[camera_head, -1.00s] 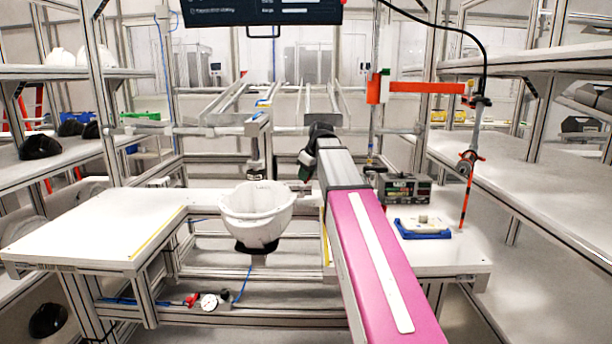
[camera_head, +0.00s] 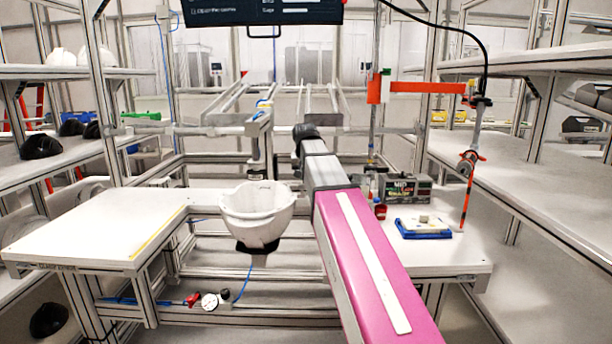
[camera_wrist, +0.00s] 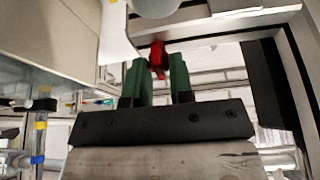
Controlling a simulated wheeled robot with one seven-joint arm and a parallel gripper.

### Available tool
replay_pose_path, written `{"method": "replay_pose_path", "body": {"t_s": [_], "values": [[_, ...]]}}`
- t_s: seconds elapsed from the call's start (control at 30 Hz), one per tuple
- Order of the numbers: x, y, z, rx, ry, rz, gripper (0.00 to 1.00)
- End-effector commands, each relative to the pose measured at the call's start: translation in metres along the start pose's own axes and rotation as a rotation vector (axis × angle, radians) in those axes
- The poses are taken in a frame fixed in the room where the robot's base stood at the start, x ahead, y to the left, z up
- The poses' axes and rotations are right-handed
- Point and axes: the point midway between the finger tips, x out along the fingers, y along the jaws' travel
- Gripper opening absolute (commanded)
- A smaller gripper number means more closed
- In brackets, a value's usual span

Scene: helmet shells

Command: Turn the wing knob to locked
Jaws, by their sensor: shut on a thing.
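A red wing knob (camera_wrist: 158,58) shows in the wrist view, at the upper middle, below a pale rounded part (camera_wrist: 155,7). The two green fingers of my gripper (camera_wrist: 158,75) are on either side of the knob and closed on it. The fingers partly hide the knob, and its locked or unlocked position cannot be read. A white helmet shell (camera_head: 258,215) sits on a dark support in the middle, left of my arm.
A white table (camera_head: 95,230) stands at the left. On the right bench are a blue tray (camera_head: 423,229), a small red item (camera_head: 380,211) and a box with a display (camera_head: 405,188). An orange bracket (camera_head: 425,87) hangs above.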

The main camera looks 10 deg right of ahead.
Motion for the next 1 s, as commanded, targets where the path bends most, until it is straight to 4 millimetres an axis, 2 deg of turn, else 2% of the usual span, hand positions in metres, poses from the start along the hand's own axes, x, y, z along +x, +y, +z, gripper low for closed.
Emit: {"method": "replay_pose_path", "body": {"t_s": [0.6,1.0], "values": [[0.0004,-0.0024,-0.0011,0.51,-0.002,0.213,0.0],[0.0007,-0.0027,-0.0007,0.683,-0.003,0.284,0.0]]}}
